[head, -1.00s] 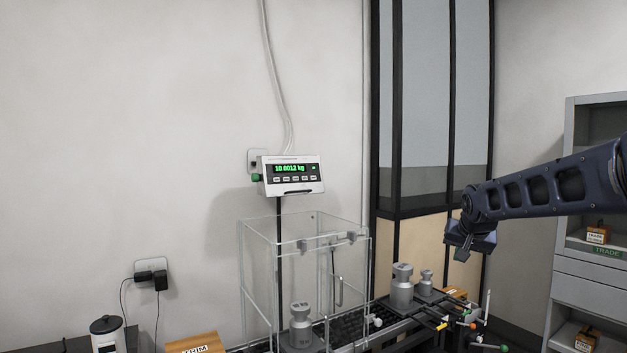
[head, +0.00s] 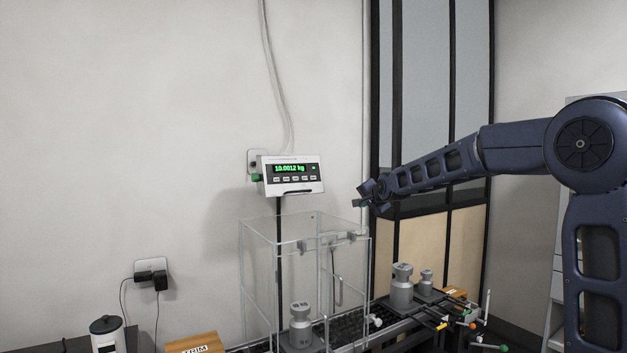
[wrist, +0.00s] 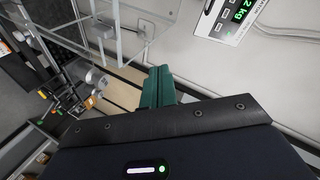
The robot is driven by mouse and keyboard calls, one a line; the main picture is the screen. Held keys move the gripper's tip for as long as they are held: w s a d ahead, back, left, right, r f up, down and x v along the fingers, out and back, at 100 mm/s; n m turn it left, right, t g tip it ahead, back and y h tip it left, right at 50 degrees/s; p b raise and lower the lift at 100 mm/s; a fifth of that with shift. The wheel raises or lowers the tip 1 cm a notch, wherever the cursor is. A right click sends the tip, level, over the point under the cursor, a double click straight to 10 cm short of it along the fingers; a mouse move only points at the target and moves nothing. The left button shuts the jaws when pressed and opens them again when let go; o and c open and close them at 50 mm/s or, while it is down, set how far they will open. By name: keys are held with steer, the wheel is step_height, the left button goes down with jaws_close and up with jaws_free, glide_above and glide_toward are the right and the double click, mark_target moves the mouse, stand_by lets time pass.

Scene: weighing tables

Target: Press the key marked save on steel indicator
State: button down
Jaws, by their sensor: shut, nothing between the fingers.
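The steel indicator (head: 291,175) stands on a dark post above the glass weighing case, in the middle of the head view. Its green display reads 10.0012 kg, and a row of small keys lies below it; their labels are too small to read.
The clear weighing case (head: 243,262) below the indicator holds a steel weight (head: 300,327). More weights (head: 402,288) stand at right on the bench. A wooden box (head: 194,343) and a white canister (head: 107,337) are at lower left. The air between gripper and indicator looks clear.

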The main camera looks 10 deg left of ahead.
mark_target(313, 177)
steer(key=w+a+r+m+t+y, duration=0.1)
steer(key=w+a+r+m+y, duration=0.25)
steer(key=w+a, duration=0.35)
steer(key=w+a+r+m+t+y, duration=0.25)
steer(key=w+a+m, duration=0.2)
steer(key=a, duration=0.55)
steer(key=w+r+m+t+h, duration=0.1)
steer(key=w+m+t, duration=0.4)
steer(key=w+m, duration=0.6)
steer(key=shift+w+r, duration=0.2)
steer(key=shift+r, duration=0.15)
steer(key=shift+w+a+f, duration=0.4)
steer(key=shift+w+a, duration=0.6)
steer(key=shift+w+a+f, duration=0.4)
steer(key=shift+w+a, duration=0.55)
steer(key=shift+a, duration=0.05)
steer(key=shift+w+a+f, duration=0.4)
steer(key=shift+w+a, duration=0.6)
steer(key=shift+w, duration=0.1)
steer(key=shift+w+a+f, duration=0.1)
steer(key=shift+w+a, duration=0.15)
